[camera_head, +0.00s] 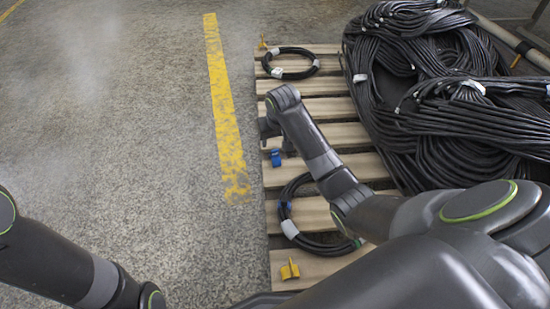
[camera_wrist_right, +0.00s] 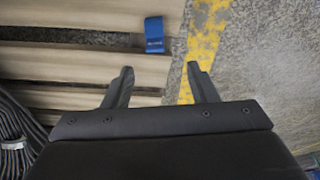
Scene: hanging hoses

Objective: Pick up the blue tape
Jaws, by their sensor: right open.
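The blue tape (camera_head: 276,158) lies on the wooden pallet near its left edge in the head view. In the right wrist view the blue tape (camera_wrist_right: 154,34) shows as a small blue piece with pale lettering, at the end of a slat beyond the fingertips. My right gripper (camera_wrist_right: 160,70) is open and empty, its two fingers apart, with the tape ahead of the gap between them. In the head view my right gripper (camera_head: 267,130) is mostly hidden by its own wrist, just above the tape in the picture. My left gripper is out of view; only part of that arm shows.
On the pallet (camera_head: 335,107) lie a black hose coil (camera_head: 290,76) at the far end, another hose coil (camera_head: 286,210) nearer, and a yellow piece (camera_head: 289,270). A big heap of black hoses (camera_head: 440,150) fills the right. Concrete floor with a yellow line (camera_head: 222,90) is clear left.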

